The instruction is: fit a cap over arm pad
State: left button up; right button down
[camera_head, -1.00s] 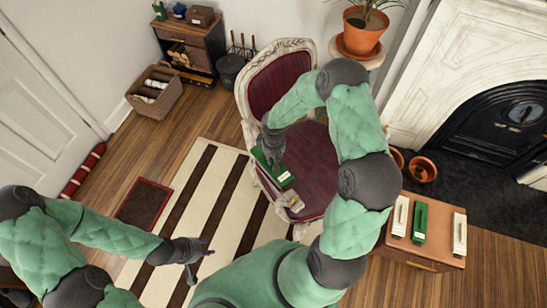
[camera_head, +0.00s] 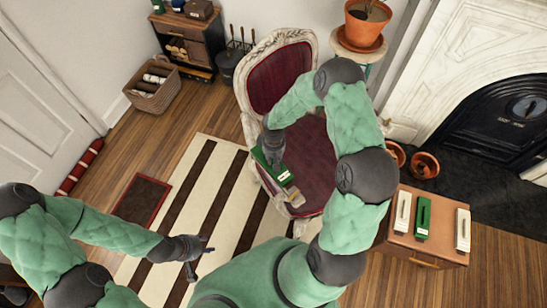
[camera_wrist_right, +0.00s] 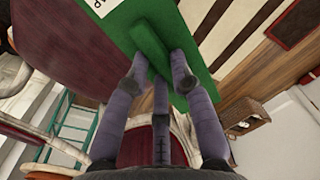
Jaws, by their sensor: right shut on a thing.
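A green cap (camera_head: 268,164) with a white label sits at the left armrest of the carved chair (camera_head: 318,168). My right gripper (camera_head: 274,160) is above it, shut on its raised grip. In the right wrist view the fingers (camera_wrist_right: 160,80) close around the ridge of the green cap (camera_wrist_right: 203,75). The pale front end of the armrest (camera_head: 296,196) shows just past the cap. The arm pad is hidden, and I cannot tell whether the cap touches it. My left gripper (camera_head: 202,256) is open and empty above the striped rug.
A small wooden table (camera_head: 436,195) at the right holds a green cap (camera_head: 423,217) between two white ones. A potted plant (camera_head: 366,25) on a stand is close behind my right elbow. A basket (camera_head: 154,90) and doormat (camera_head: 143,200) lie left. The striped rug (camera_head: 228,172) is clear.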

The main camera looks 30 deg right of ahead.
jog(key=shift+f+b, duration=1.3)
jog(key=shift+f, duration=0.05)
jog(key=c, duration=1)
grip_release()
notch_tip(320, 180, up, 12)
